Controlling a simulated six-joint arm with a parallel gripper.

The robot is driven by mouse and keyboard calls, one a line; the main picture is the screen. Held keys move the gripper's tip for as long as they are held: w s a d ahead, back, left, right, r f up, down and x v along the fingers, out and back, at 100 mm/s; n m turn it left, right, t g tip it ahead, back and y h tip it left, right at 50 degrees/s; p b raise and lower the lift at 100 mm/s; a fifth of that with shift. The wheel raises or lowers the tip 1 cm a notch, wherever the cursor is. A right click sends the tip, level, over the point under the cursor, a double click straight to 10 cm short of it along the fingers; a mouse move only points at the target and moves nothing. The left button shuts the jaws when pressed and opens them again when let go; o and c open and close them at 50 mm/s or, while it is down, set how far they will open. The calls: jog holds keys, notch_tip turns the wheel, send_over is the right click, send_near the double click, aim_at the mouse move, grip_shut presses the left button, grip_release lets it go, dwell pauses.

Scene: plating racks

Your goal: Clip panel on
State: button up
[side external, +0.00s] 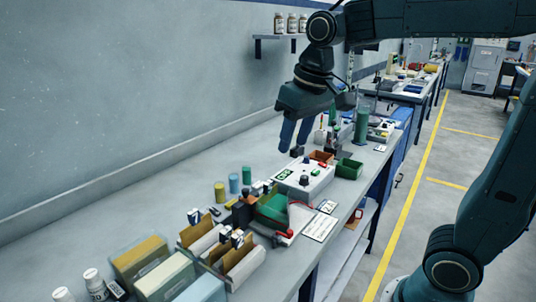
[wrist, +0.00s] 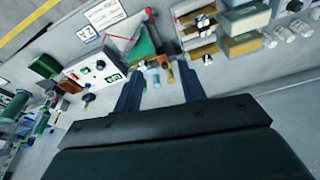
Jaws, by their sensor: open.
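My gripper (side external: 294,143) is open and empty, held above the bench toward the wall side. In the wrist view my gripper (wrist: 161,75) has its two dark fingers apart, with the bench beyond them. A green panel-like piece (side external: 272,209) lies near the middle of the bench beside a red strip or lead (side external: 301,204). The green piece also shows in the wrist view (wrist: 143,46), ahead of the fingers and apart from them. I cannot tell for certain which item is the panel or where its clip is.
A white control box (side external: 303,180) stands behind the green piece. Yellow, blue and green cylinders (side external: 233,184) stand to its left. Open cartons (side external: 236,262) and boxes (side external: 140,258) fill the near bench. A green bin (side external: 350,168) sits farther back. Bench space along the wall is clear.

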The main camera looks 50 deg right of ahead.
jog(key=s+f+n+t, duration=0.1)
jog(key=s+f, duration=0.1)
jog(key=s, duration=0.7)
jog(key=shift+s+a+f+t, duration=0.25)
jog(key=shift+s+f+t, duration=0.05)
jog(key=shift+s+t, duration=0.1)
dwell(0.4)
jog(key=m+g, duration=0.3)
jog(key=g, duration=0.2)
send_over(245, 189)
notch_tip(245, 189, down, 2)
jog(key=shift+f, duration=0.15)
jog(key=shift+f, duration=0.1)
notch_tip(245, 189, down, 14)
jog(key=shift+r, duration=0.2)
dwell(0.4)
